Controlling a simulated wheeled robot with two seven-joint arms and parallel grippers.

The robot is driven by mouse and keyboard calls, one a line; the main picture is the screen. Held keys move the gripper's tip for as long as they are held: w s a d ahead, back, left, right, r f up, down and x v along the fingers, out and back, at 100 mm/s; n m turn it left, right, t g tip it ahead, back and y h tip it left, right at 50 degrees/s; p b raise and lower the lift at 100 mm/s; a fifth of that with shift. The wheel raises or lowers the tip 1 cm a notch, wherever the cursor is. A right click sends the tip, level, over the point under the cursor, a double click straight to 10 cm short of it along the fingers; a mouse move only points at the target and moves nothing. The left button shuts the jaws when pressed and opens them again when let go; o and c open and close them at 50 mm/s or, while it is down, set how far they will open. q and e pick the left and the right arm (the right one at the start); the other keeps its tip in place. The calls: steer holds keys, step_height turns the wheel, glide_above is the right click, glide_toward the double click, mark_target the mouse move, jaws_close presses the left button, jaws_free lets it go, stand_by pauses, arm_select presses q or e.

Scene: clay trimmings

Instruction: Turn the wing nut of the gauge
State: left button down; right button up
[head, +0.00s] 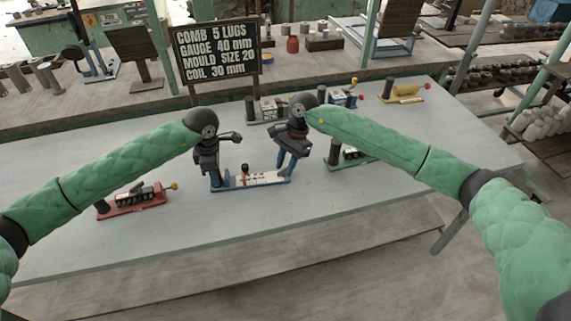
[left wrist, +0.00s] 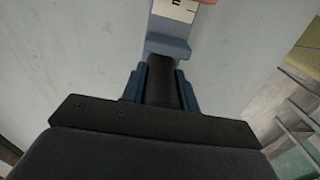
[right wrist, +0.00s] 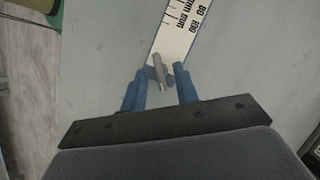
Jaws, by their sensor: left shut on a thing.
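The gauge (head: 262,182) lies on the grey table, with a blue base and a white marked scale that also shows in the right wrist view (right wrist: 183,32). My left gripper (left wrist: 160,88) is shut on the dark upright handle (left wrist: 162,68) at the gauge's left end. My right gripper (right wrist: 160,92) is open over the gauge's right end. A small grey pin with a blue piece beside it, apparently the wing nut (right wrist: 159,72), shows between and just beyond its fingertips. I cannot tell whether the fingers touch it. In the head view the right gripper (head: 283,172) hides that end.
A red-based device (head: 135,200) lies to the left, a green-based one (head: 350,157) to the right, partly behind my right arm. More devices and a yellow one (head: 404,92) stand at the back. A sign (head: 216,56) reads gauge 40 mm. The table front is clear.

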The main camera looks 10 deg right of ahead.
steer(key=shift+c, duration=0.4)
jaws_close()
steer(key=shift+m, duration=0.4)
steer(key=m+t, duration=0.1)
steer(key=m, duration=0.1)
steer(key=m+t, duration=0.1)
steer(key=m, duration=0.1)
steer(key=shift+s+d+y, duration=0.1)
steer(key=shift+s+y, duration=0.1)
steer(key=shift+y, duration=0.1)
steer(key=m, duration=0.2)
steer(key=m+t, duration=0.1)
steer(key=m, duration=0.1)
steer(key=m+t, duration=0.1)
steer(key=m, duration=0.1)
steer(key=shift+s, duration=0.25)
steer(key=m+t, duration=0.1)
steer(key=m, duration=0.1)
steer(key=m+h, duration=0.1)
steer(key=m, duration=0.2)
steer(key=shift+s+a+t, duration=0.2)
steer(key=shift+t, duration=0.2)
steer(key=m+h, duration=0.1)
steer(key=m, duration=0.2)
steer(key=m+t+h, duration=0.1)
steer(key=m, duration=0.2)
steer(key=shift+s+a, duration=0.1)
steer(key=shift+a, duration=0.1)
